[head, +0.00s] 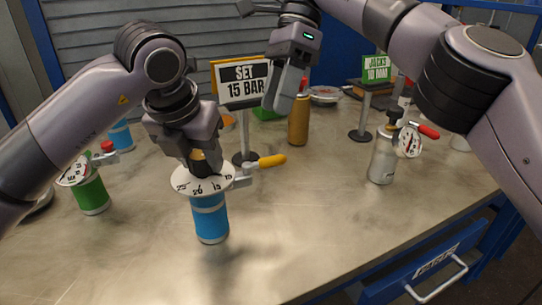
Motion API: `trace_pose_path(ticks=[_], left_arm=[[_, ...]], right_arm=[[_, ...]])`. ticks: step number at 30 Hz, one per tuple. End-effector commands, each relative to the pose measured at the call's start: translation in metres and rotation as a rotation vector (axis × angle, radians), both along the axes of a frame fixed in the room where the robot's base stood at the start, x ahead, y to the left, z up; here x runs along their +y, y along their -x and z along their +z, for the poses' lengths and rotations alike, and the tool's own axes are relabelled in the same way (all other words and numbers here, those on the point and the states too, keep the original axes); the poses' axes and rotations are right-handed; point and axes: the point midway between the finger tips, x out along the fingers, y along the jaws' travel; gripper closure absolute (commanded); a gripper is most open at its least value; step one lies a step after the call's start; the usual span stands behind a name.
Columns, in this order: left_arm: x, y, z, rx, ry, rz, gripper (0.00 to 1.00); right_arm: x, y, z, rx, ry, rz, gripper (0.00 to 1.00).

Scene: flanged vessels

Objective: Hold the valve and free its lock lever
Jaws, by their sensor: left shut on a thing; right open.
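The blue valve (210,218) stands upright at the front centre, with a white numbered dial plate (186,184) on top. Its lever with a yellow grip (271,161) points right. My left gripper (204,168) comes down from above and is shut on the dark knob at the top of this valve; its fingers partly hide the knob. Whether the valve's base touches the table is hard to tell. My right gripper (285,98) is open and empty, higher and further back to the right, clear of the yellow lever.
A sign reading "SET 15 BAR" (243,80) stands behind the valve. A green vessel (91,195) is at left, a brass cylinder (298,122) behind, and a silver vessel with a gauge (382,160) at right. The table's front right is clear, above a blue drawer (420,268).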

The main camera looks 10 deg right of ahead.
Motion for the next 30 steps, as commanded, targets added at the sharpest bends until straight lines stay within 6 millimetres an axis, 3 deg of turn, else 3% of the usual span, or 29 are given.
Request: trace_pose_path(ticks=[2,3,5,17,30], left_arm=[[0.000,0.000,0.001,-0.002,0.001,0.001,1.00],[0.000,0.000,0.001,-0.002,0.001,0.001,0.44],[0.000,0.000,0.001,-0.002,0.001,0.001,0.27],[0.001,0.002,0.009,-0.004,0.001,0.001,0.27],[0.016,0.032,0.088,-0.005,0.001,0.001,0.27]], right_arm=[[0.000,0.000,0.000,0.000,0.000,0.000,0.53],[0.000,0.000,0.000,0.000,0.000,0.000,0.53],[0.000,0.000,0.000,0.000,0.000,0.000,0.53],[0.000,0.000,0.000,0.000,0.000,0.000,0.53],[0.000,0.000,0.000,0.000,0.000,0.000,0.53]])
